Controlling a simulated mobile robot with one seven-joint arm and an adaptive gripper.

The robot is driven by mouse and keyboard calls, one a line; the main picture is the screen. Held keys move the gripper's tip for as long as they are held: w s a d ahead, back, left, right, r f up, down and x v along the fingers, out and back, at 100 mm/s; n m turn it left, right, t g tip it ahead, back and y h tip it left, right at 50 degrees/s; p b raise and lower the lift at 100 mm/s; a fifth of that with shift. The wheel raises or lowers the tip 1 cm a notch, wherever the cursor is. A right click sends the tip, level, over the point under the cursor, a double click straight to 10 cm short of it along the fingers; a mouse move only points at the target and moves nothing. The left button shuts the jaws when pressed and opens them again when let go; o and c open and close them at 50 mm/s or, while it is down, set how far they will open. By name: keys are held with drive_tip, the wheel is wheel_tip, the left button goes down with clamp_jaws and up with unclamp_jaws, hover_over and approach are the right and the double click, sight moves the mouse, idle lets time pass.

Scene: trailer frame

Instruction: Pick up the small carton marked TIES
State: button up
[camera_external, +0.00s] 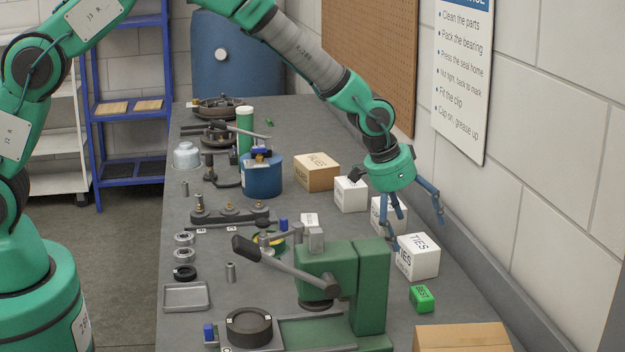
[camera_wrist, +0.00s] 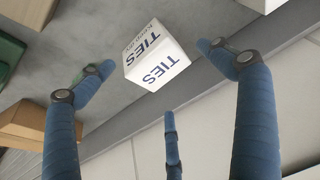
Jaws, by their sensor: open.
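The small carton marked TIES (camera_external: 417,257) is a white box with dark lettering. It stands on the right side of the grey bench, near the wall. In the wrist view the TIES carton (camera_wrist: 157,58) sits at the upper middle, beyond my fingers. My gripper (camera_external: 410,215) has blue fingers spread open above and just behind the carton. One fingertip overlaps the carton's left edge in the external view; I cannot tell whether it touches. In the wrist view my gripper (camera_wrist: 160,85) is open, with its fingers around an empty space below the carton's image.
More white cartons (camera_external: 351,194) and a tan box (camera_external: 317,172) stand behind it. A small green box (camera_external: 422,298) lies in front, with a larger tan box (camera_external: 462,338) nearer. A green press (camera_external: 358,285) stands left of the carton. The wall (camera_external: 540,210) is close on the right.

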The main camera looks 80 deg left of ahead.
sight(416, 241)
drive_tip(key=shift+w+f, duration=0.2)
drive_tip(key=shift+f, duration=0.25)
drive_tip(key=shift+f, duration=0.15)
drive_tip(key=shift+b+x, duration=0.7)
drive_tip(key=shift+x, duration=1.75)
drive_tip(key=shift+d, duration=0.15)
drive_tip(key=c, duration=1.2)
